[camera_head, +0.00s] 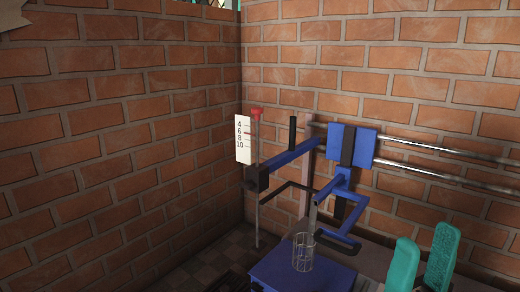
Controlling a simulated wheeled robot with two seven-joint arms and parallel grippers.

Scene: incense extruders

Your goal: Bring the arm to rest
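My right gripper (425,246) shows at the lower right as two upright teal fingers with a clear gap between them. It is open, and I see nothing held between the fingers. Its arm is cut off by the bottom edge. It stands to the right of the blue extruder (292,153) and its blue base, apart from them in the picture. My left gripper is not in view.
A clear glass cup (303,252) stands on the blue base (330,278). A red-topped rod (257,112) stands beside a white scale card (243,139). Metal rails (440,179) run right along the brick wall (150,110). Brick walls close off the left and back.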

